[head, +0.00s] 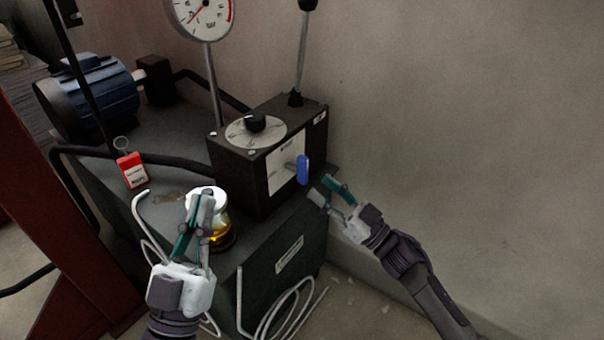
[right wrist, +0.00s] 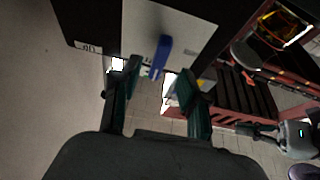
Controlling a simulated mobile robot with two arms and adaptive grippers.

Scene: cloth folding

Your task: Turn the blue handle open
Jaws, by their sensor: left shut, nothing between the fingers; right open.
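The blue handle (head: 303,170) sits on the front face of a black control box (head: 243,172) and hangs roughly upright. In the right wrist view the blue handle (right wrist: 160,56) shows between and just beyond the two fingertips. My right gripper (head: 327,189) is open, just below and to the right of the handle; I see no contact. It also shows in the right wrist view (right wrist: 152,84). My left gripper (head: 204,198) is shut and empty, in front of a glass jar (head: 222,237) with amber liquid, partly hiding it.
The box stands on a dark green cabinet (head: 288,262). A round dial gauge (head: 203,12) and an upright lever (head: 303,45) rise above it. A red tag (head: 132,170), a blue motor (head: 104,97) and black hoses lie left. Pale cable (head: 286,318) hangs in front. The wall is right.

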